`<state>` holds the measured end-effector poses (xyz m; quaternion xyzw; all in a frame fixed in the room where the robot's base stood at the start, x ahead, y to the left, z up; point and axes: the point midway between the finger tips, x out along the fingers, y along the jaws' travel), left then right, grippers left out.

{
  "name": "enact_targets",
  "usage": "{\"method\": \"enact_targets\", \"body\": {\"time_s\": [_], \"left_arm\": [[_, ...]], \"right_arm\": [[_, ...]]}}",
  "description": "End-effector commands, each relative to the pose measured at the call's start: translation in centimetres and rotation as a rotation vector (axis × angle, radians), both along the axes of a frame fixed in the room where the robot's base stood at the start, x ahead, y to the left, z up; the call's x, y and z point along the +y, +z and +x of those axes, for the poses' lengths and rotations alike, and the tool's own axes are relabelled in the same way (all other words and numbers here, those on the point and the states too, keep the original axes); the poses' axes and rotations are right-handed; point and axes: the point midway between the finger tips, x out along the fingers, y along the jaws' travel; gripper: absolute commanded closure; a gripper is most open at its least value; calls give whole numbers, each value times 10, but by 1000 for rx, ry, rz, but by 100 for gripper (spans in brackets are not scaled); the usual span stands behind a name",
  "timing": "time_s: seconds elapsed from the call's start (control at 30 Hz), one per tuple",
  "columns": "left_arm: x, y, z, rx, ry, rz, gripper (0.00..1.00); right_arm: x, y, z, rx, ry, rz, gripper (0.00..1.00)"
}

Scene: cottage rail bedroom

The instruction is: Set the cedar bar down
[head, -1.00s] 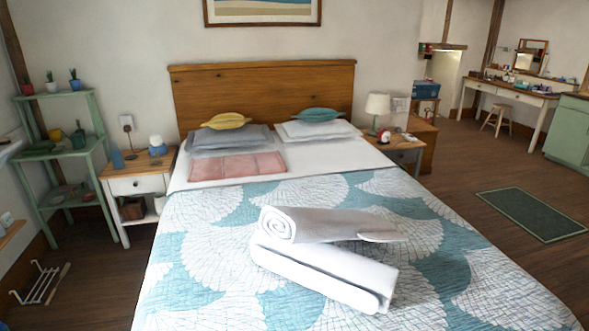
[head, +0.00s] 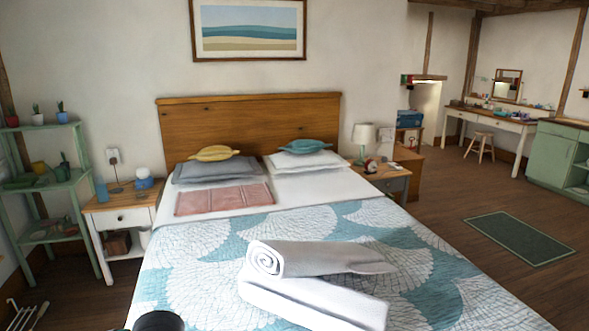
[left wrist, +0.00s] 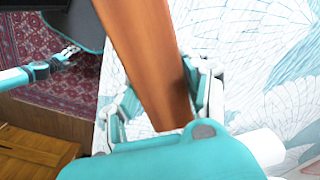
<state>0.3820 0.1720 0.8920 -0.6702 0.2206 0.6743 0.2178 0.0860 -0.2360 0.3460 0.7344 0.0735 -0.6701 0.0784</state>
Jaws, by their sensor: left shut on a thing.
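The cedar bar (left wrist: 145,40) is a reddish-brown wooden piece in the left wrist view, running from the top edge down between the fingers. My left gripper (left wrist: 163,88) is shut on it, one teal-and-white finger on each side. Its far end is out of frame. The patterned bedspread (left wrist: 255,75) shows behind and to the right of the bar; whether they touch I cannot tell. What looks like my right gripper (left wrist: 70,54) is at upper left of that view, too small to judge. Neither gripper nor the bar shows in the head view.
The bed's blue-and-white bedspread (head: 210,270) carries two rolled white towels (head: 318,258). A nightstand (head: 122,218) and green shelf (head: 60,188) stand left. Another nightstand (head: 388,183) stands right. Floor is open around the green mat (head: 518,240). A patterned rug (left wrist: 60,100) lies below the bed.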

Motion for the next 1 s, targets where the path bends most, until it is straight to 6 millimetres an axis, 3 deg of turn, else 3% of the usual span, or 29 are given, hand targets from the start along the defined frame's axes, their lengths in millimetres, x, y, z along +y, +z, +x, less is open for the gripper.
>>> {"method": "enact_targets", "body": {"time_s": [0.2,0.4,0.87,1.0], "left_arm": [[12,26,0,-6,401,2,93],[18,37,-2,-7,595,3,93],[18,38,-2,-5,632,3,93],[9,17,-2,0,653,4,93]], "right_arm": [[0,0,0,0,0,0,26],[0,0,0,0,0,0,26],[0,0,0,0,0,0,26],[0,-6,0,0,0,0,26]]}}
